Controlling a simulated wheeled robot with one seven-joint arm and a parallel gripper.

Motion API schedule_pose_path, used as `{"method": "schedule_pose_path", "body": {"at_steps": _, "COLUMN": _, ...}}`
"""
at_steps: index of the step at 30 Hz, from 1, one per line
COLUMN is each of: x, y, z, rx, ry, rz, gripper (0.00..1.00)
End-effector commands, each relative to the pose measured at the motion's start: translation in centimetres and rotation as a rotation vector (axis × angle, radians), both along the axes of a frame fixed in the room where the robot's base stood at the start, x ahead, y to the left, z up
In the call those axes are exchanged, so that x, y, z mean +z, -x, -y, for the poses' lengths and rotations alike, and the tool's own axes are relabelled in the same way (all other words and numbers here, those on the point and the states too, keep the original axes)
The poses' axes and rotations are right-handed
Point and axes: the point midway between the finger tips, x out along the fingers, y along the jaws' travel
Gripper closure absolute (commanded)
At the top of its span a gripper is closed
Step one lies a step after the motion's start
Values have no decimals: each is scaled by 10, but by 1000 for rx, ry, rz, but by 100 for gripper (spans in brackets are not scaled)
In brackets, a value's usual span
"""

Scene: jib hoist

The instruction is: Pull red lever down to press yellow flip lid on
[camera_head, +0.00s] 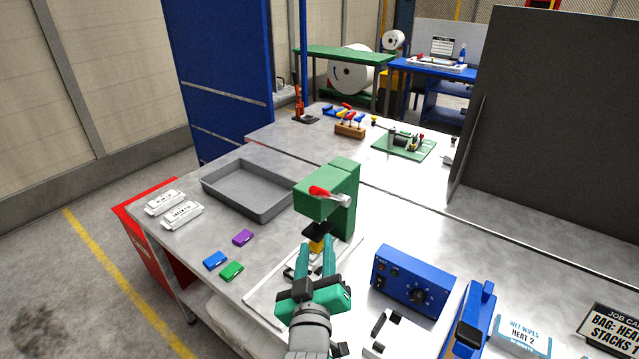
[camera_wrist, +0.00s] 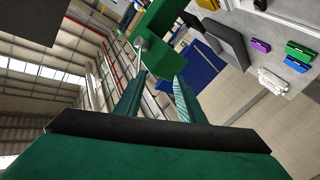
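My gripper (camera_head: 316,246) is in front of the press, below the lever. Its two teal fingers are apart with nothing seen between them. In the wrist view, the open fingers (camera_wrist: 160,76) point toward the green press head (camera_wrist: 170,32), and the pale rod end shows just beyond the left fingertip.
A grey tray (camera_head: 248,190) stands left of the press. Blue, green and purple lids (camera_head: 242,237) lie on the table at front left, beside two white labelled boxes (camera_head: 180,215). A blue control box (camera_head: 412,280) is close on the right. A dark panel (camera_head: 555,130) rises at the right.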

Motion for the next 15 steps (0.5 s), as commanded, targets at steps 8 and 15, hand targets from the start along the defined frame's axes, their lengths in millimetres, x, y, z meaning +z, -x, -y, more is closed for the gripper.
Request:
{"method": "schedule_pose_path", "body": {"at_steps": 8, "x": 74, "y": -18, "z": 0, "rx": -14, "ry": 56, "rz": 32, "gripper": 65}}
{"method": "schedule_pose_path", "body": {"at_steps": 15, "x": 90, "y": -24, "z": 0, "rx": -17, "ry": 69, "rz": 32, "gripper": 65}}
